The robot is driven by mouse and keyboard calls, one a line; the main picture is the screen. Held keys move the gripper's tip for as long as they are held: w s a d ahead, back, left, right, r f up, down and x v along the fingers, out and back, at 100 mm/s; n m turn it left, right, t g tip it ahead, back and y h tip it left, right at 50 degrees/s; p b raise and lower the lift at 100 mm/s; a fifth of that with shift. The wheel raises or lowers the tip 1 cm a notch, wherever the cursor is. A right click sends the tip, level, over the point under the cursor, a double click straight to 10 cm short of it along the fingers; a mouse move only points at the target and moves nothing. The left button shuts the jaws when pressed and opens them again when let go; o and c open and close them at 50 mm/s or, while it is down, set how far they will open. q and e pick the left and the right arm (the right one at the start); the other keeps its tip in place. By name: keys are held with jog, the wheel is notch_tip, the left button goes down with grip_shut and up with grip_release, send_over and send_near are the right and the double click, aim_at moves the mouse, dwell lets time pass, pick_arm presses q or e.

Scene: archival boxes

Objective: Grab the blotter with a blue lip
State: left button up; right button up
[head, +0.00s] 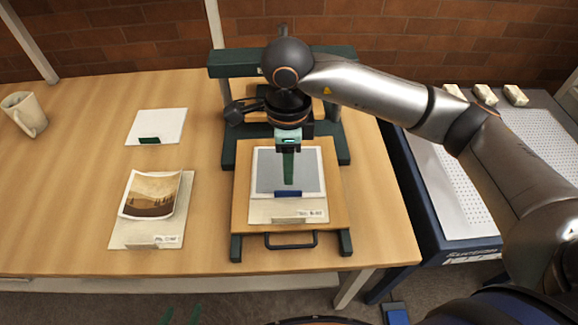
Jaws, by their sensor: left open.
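The blotter with a blue lip (266,178) is a grey sheet with a pale border, its blue lip at the front edge. It lies on a cream folder (264,212) with a label, on the wooden board (330,212) of a green press. My right gripper (288,182) points down over the blotter, just behind the blue lip. Its fingers show edge-on as one green strip, so I cannot tell whether it is open or touches the sheet.
The green press frame (228,70) stands behind the board. A white sheet with a green lip (168,122) lies at the back left. A curled photo (150,194) lies on another folder (120,236). A mug (22,112) stands far left. A perforated bench (455,200) is right.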

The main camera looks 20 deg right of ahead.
aim_at(288, 191)
jog(key=f+p, duration=0.1)
jog(key=f, duration=0.8)
jog(key=shift+w, duration=0.2)
jog(key=shift+c, duration=0.2)
grip_shut()
dwell(0.9)
